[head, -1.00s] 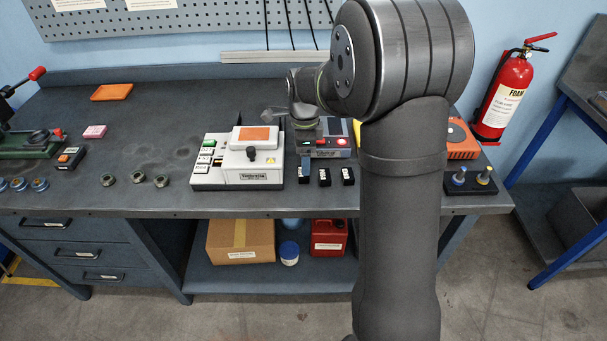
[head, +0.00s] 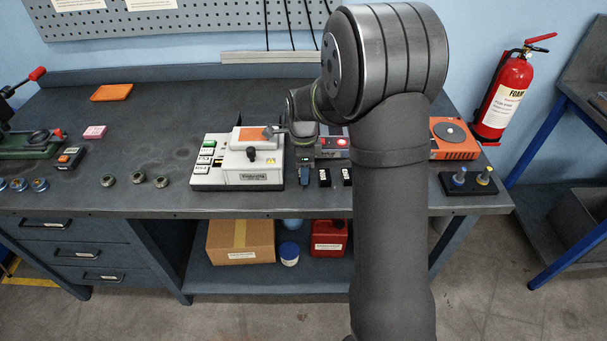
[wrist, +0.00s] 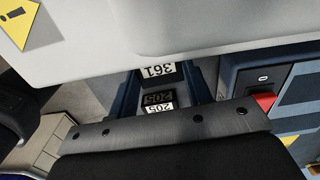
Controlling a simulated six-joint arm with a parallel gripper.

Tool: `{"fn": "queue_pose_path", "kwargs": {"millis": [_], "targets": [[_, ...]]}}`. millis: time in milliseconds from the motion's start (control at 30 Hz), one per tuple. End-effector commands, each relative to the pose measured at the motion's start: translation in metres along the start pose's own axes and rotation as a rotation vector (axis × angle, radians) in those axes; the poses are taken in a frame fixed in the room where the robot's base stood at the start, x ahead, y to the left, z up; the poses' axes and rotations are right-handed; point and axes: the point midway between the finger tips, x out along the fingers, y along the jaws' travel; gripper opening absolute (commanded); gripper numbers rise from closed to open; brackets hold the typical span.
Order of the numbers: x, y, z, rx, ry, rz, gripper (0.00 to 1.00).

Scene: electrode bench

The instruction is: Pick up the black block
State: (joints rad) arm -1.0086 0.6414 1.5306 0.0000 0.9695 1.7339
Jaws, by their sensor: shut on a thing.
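Several small black blocks with white labels stand in a row at the bench's front, right of the white box. One (head: 324,178) is in the middle of the row and another (head: 347,177) at its right, partly behind my arm. At the row's left is a dark blue shape (head: 305,176), too small to make out fully. In the wrist view, my gripper (wrist: 165,92) has dark blue fingers on both sides of a black block (wrist: 159,98) marked 205, and it is shut on it. I cannot tell whether the held block is clear of the bench.
The white box (head: 208,178) with an orange top panel is close at the left. A grey unit with a red button (head: 341,142) stands behind the blocks. An orange device (head: 455,142) and a dark stand (head: 478,189) are at the right. The bench's left middle is mostly clear.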

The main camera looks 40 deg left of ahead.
Motion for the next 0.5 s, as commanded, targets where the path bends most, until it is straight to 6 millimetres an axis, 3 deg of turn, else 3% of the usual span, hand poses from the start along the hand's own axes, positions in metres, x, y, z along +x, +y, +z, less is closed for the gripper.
{"fn": "queue_pose_path", "kwargs": {"millis": [267, 500], "targets": [[-0.006, -0.001, 0.000, 0.000, 0.000, -0.002, 0.14], [-0.039, -0.001, 0.000, 0.000, -0.001, -0.005, 0.14]]}}
